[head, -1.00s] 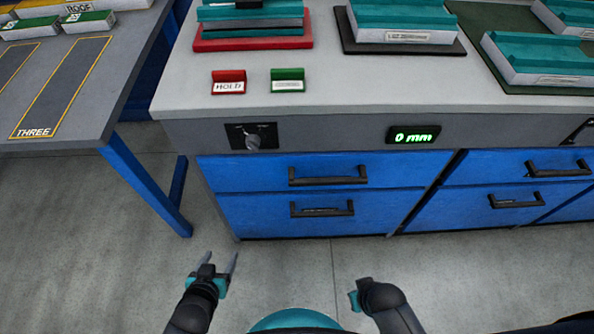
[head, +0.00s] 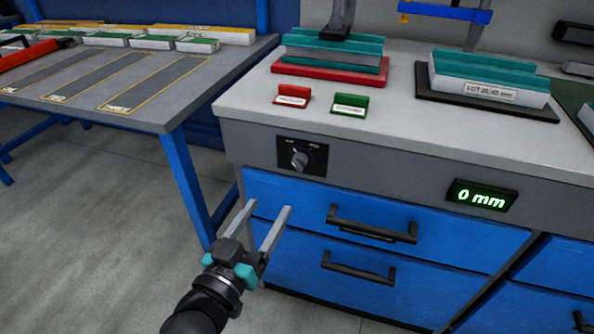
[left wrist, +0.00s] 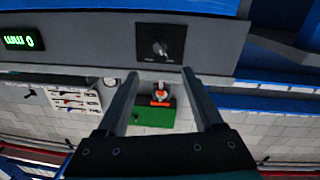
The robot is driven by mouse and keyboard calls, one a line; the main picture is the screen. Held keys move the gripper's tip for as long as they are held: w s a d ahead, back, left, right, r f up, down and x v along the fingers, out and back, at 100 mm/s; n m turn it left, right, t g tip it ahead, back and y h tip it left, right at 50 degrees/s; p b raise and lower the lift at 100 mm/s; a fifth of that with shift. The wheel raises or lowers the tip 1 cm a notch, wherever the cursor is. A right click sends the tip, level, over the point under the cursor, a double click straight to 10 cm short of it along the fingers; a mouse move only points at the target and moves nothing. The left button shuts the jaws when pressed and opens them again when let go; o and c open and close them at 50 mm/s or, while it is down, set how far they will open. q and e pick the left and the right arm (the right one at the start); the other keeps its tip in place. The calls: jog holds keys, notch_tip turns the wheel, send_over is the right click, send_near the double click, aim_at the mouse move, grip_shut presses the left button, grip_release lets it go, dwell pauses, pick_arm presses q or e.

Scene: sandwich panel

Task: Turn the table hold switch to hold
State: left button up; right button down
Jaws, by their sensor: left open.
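The table hold switch (head: 300,158) is a grey rotary knob on a black plate in the front face of the grey workbench. Its small white labels are too small to read. It also shows in the left wrist view (left wrist: 160,46), above the fingertips. My left gripper (head: 267,207) is open and empty, in front of the blue drawers, below and a little left of the switch and apart from it. My right gripper is not in view.
A green-lit display (head: 482,196) reading 0 mm sits right of the switch. Drawer handles (head: 372,224) stick out below it. Red (head: 292,96) and green (head: 350,102) label holders stand on the workbench (head: 250,105). A side table (head: 165,120) stands at left.

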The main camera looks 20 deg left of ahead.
aim_at(296, 167)
pick_arm(q)
jog(key=w, duration=0.3)
jog(key=w+b, duration=0.1)
jog(key=w, duration=0.2)
jog(key=w+d, duration=0.1)
jog(key=w, duration=0.3)
jog(key=shift+b, duration=0.3)
jog(key=shift+w+d+f, duration=0.1)
jog(key=shift+w+d, duration=0.1)
jog(key=shift+w, duration=1.05)
jog(key=shift+w+b, duration=0.35)
jog(key=shift+w, duration=0.15)
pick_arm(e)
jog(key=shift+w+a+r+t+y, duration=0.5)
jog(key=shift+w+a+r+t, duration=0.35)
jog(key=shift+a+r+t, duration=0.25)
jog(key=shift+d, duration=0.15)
pick_arm(q)
grip_shut()
